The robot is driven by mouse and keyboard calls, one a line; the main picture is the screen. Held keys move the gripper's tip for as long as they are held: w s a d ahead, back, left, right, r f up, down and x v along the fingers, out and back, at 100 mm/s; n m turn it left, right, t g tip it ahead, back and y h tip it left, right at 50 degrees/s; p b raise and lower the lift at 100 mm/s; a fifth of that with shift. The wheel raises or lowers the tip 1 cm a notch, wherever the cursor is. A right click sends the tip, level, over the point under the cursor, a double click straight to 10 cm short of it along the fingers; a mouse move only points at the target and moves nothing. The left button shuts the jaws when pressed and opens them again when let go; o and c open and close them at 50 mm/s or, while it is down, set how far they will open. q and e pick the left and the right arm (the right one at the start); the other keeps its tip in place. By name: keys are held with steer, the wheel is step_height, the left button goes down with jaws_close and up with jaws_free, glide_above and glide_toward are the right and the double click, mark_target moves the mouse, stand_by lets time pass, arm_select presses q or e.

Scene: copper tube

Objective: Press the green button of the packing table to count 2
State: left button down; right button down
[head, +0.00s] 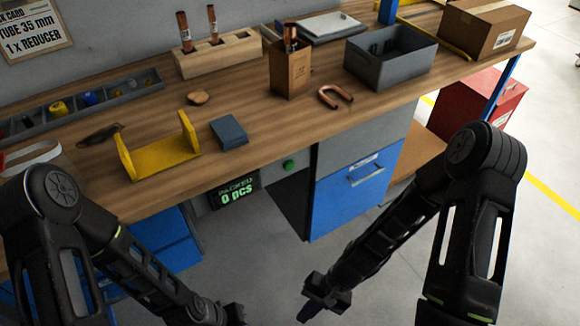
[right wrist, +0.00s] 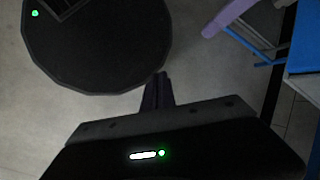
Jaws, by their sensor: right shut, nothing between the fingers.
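The green button (head: 289,165) is a small round knob on the front edge of the packing table (head: 255,152), right of the counter display (head: 233,195). The display reads "PACKED 0 PCS" in green. My right gripper (head: 306,313) is low in front of the table, well below the button and apart from it. It is shut and empty; its dark fingers (right wrist: 158,90) also show in the right wrist view, over the floor. My left arm reaches to the bottom edge of the head view, where its gripper is cut off and its fingers are hidden.
A blue drawer cabinet (head: 352,200) stands under the table, right of the button. On the tabletop are a yellow bracket (head: 160,160), a blue block (head: 229,131), a copper U-bend (head: 335,97) and a grey bin (head: 392,65). Open floor lies in front of the button.

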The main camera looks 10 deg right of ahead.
mark_target(289, 166)
steer(key=w+d+r+m+t+y, duration=0.3)
steer(key=w+r+t+y, duration=0.1)
steer(key=w+r, duration=0.5)
steer(key=w+d+r+m+t+y, duration=0.4)
steer(key=w+r, duration=0.5)
steer(key=r, duration=0.4)
steer(key=shift+w+r+t+y, duration=0.15)
steer(key=shift+r+t+y, duration=0.2)
steer(key=shift+y, duration=0.55)
steer(key=shift+f, duration=0.1)
steer(key=w+a+b, duration=0.2)
steer(key=w+a, duration=0.1)
steer(key=w, duration=0.5)
steer(key=shift+a, duration=0.15)
steer(key=shift+w, duration=0.1)
steer(key=shift+w+a+b, duration=0.1)
steer(key=shift+w+b, duration=0.3)
